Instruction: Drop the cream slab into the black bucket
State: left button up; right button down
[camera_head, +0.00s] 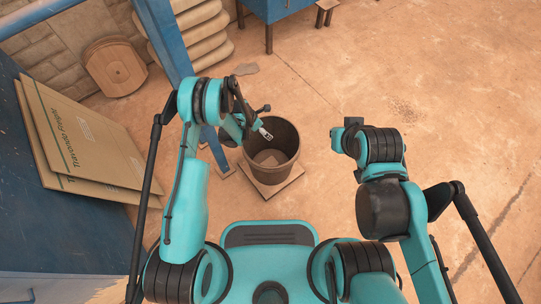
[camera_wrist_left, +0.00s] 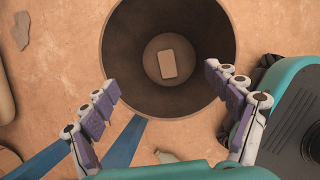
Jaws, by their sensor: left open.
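The black bucket (camera_head: 286,137) stands on the floor in front of me, dark and open at the top. In the left wrist view the bucket (camera_wrist_left: 120,45) is seen from above, with its mouth facing the camera. The cream slab (camera_wrist_left: 167,65) lies at the bottom inside it, clear of the gripper. In the head view a pale patch shows inside the bucket, partly shaded. My left gripper (camera_head: 264,132) is above the bucket's mouth; in its wrist view the fingers (camera_wrist_left: 162,88) are spread apart with nothing between them. My right arm hangs to the right; its fingers do not show.
A square board (camera_head: 270,191) lies under the bucket. A blue post (camera_head: 165,40) stands left of it, with stacked pale sacks (camera_head: 205,35) behind. Cardboard sheets (camera_head: 85,140) lean at the left and a round wooden lid (camera_head: 115,66) by the wall. Floor to the right is clear.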

pick_arm(q)
jog(key=v, duration=0.6)
jog(key=shift+r, duration=0.15)
